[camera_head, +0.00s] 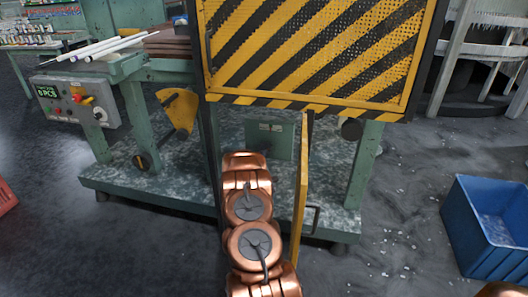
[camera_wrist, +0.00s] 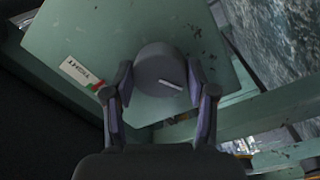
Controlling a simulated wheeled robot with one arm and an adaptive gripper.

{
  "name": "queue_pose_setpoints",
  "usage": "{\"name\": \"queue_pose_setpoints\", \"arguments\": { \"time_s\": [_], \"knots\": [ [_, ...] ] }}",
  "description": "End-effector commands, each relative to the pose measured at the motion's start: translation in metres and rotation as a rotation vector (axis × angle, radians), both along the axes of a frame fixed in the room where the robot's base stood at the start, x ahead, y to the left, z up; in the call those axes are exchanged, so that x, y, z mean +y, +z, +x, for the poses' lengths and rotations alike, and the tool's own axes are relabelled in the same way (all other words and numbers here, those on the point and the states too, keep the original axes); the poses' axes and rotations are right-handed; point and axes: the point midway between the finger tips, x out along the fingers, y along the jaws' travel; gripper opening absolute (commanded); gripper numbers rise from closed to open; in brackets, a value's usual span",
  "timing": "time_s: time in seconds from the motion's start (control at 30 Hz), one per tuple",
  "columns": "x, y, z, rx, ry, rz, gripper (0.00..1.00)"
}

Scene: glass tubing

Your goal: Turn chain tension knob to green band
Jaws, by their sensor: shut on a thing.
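The chain tension knob (camera_wrist: 158,72) is a dark grey round knob with a pale pointer line, set on a green panel (camera_wrist: 85,35) in the wrist view. The pointer line slants toward the lower right of the knob. My gripper (camera_wrist: 160,88) has one finger on each side of the knob and is shut on it. A white label (camera_wrist: 81,72) with dark print and a small red mark (camera_wrist: 99,86) sit left of the knob. In the head view my copper arm reaches under the machine and hides the gripper and knob.
A yellow-and-black striped guard (camera_head: 310,50) hangs above my arm. A control box (camera_head: 75,103) is at the left. A blue crate (camera_head: 487,225) stands on the floor at the right.

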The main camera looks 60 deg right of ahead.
Motion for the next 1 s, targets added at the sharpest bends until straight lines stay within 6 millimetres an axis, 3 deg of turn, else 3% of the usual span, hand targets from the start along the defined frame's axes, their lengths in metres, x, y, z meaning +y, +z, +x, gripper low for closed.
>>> {"name": "queue_pose_setpoints", "arguments": {
  "time_s": [0.3, 0.33, 0.53, 1.0],
  "knots": [
    [-0.0001, -0.0013, -0.0007, 0.001, -0.001, 0.002, 0.22],
    [-0.0001, -0.0013, -0.0007, 0.001, -0.001, 0.002, 0.59],
    [0.0001, -0.0007, -0.0003, 0.0, -0.001, 0.001, 0.8],
    [0.0058, -0.0012, -0.0015, 0.001, 0.0, 0.002, 0.82]
  ]
}}
